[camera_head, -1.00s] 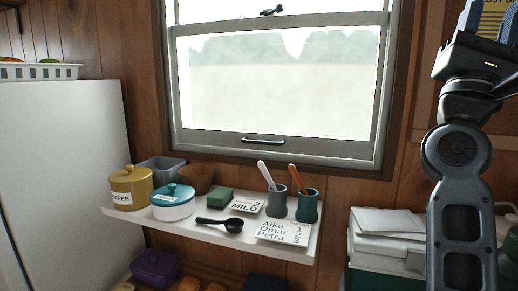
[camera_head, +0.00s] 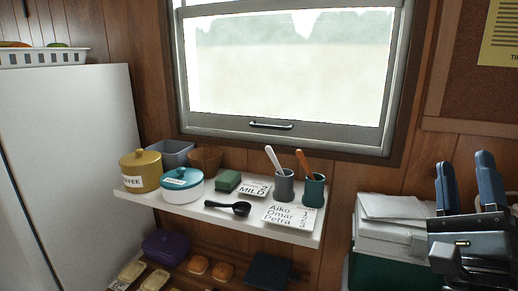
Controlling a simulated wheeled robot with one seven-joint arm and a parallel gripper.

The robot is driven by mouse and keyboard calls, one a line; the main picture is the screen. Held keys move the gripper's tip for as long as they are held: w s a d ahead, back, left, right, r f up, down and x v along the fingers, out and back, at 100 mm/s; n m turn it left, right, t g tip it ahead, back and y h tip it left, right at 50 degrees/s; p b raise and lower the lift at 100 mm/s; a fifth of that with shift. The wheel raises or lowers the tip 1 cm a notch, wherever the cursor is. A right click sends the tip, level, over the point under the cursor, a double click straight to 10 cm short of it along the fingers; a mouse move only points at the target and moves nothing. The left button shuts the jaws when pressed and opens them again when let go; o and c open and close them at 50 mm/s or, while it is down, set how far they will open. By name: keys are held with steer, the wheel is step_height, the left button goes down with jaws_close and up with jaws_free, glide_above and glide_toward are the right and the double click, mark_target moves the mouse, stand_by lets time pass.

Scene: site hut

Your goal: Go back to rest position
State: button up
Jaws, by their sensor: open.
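My gripper (camera_head: 468,184) is at the right edge of the head view, fingers pointing up. Its two blue fingers stand apart with nothing between them. It is in front of a stack of white paper or cloth on a white and green box, clear of the shelf. The rest of my arm is mostly out of view.
A white shelf (camera_head: 232,219) under the window holds a mustard pot (camera_head: 141,172), a teal-lidded pot (camera_head: 182,187), a black scoop (camera_head: 229,207), a green sponge (camera_head: 228,181), cards and two cups (camera_head: 313,191). A white fridge (camera_head: 70,150) stands left. The box (camera_head: 380,245) sits behind my gripper.

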steer(key=s+a+f+n+g+y+p, duration=0.15)
steer(key=s+f+n+y, duration=0.25)
steer(key=s+f+n, duration=0.4)
steer(key=s+a+f+n+g+y, duration=0.3)
steer(key=s+f+n, duration=0.4)
steer(key=f+n, duration=0.1)
steer(key=s+a+f+n+g+y, duration=0.1)
steer(key=s+a+f+n+g, duration=0.1)
steer(key=s+n, duration=0.4)
steer(key=s+a+f+n+g+p, duration=0.1)
steer(key=s+f+n+g, duration=0.2)
steer(key=s, duration=1)
steer(key=n+g, duration=0.1)
steer(key=n, duration=0.2)
steer(key=shift+a+y+p, duration=0.3)
steer(key=shift+a+y, duration=0.1)
